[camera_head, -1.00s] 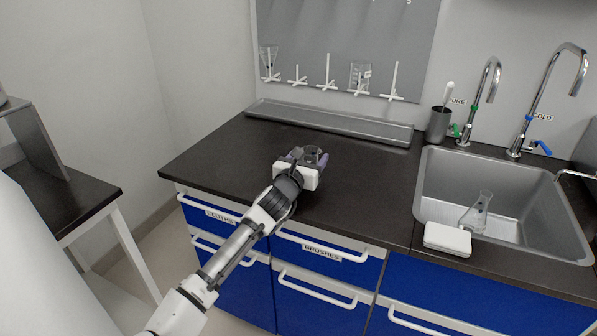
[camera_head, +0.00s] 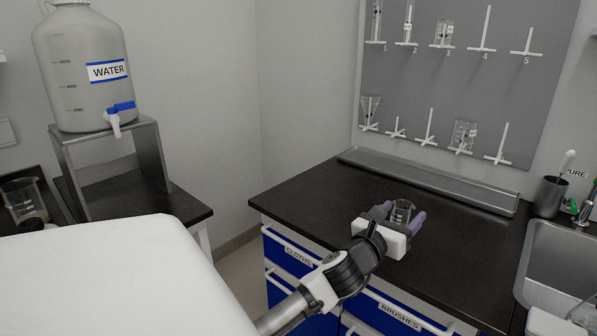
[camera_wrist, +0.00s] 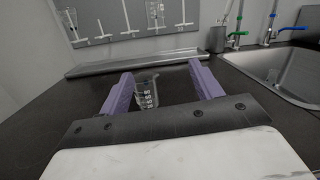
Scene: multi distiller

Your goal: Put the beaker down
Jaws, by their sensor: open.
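A small clear glass beaker (camera_head: 401,211) with white markings stands upright on the dark countertop (camera_head: 310,205). My gripper (camera_head: 404,214) is open, with its purple fingers on either side of the beaker. In the wrist view the beaker (camera_wrist: 146,92) shows between the spread fingers of my gripper (camera_wrist: 155,88), nearer the left finger. A gap shows between the beaker and the right finger; I cannot tell whether the left finger touches it. The beaker's lower part is hidden behind my gripper body.
A metal trough (camera_head: 430,182) runs along the counter's back below a grey pegboard (camera_head: 455,75) with hung glassware. A sink (camera_head: 560,262) is at the right. A water jug (camera_head: 85,70) stands on a metal stand at left. The counter left of the beaker is clear.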

